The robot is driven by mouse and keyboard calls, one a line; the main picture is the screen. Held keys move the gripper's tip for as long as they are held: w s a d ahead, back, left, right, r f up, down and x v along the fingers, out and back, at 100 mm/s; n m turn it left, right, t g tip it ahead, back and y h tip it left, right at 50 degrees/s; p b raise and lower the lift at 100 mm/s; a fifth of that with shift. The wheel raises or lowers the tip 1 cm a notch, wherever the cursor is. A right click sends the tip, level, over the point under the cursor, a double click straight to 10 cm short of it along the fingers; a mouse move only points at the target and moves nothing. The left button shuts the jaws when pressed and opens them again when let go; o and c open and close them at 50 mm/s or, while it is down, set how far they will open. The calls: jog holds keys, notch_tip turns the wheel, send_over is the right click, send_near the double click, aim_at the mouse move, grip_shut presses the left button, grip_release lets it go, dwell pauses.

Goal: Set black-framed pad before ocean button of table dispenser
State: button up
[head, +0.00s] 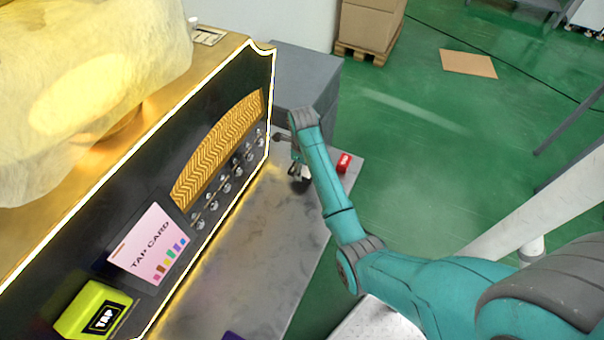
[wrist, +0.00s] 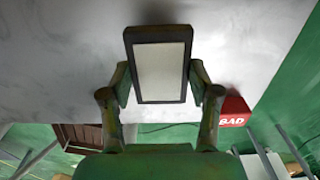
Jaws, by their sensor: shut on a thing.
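The black-framed pad (wrist: 160,70) has a pale grey face and fills the middle of the wrist view. My gripper (wrist: 161,84) is shut on it, one finger at each side edge. In the head view my gripper (head: 300,172) is over the far part of the metal table, to the right of the button rows; the pad is hard to make out there. The table dispenser (head: 150,165) is a dark panel with a gold casing and lit white edges. Its round silver buttons (head: 226,187) sit in rows below a gold patterned strip. Which one is ocean cannot be read.
A red block with white lettering (head: 344,162) stands on the table's right edge; it shows beside my gripper in the wrist view (wrist: 235,110). A tap card sign (head: 150,243) and yellow-green tap reader (head: 92,308) are at the panel's near end. The metal table (head: 235,260) is mostly clear.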

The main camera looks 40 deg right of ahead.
aim_at(303, 170)
jog(key=shift+f, duration=1.75)
jog(key=shift+f, duration=0.15)
jog(key=o, duration=1.1)
jog(key=shift+c, duration=0.2)
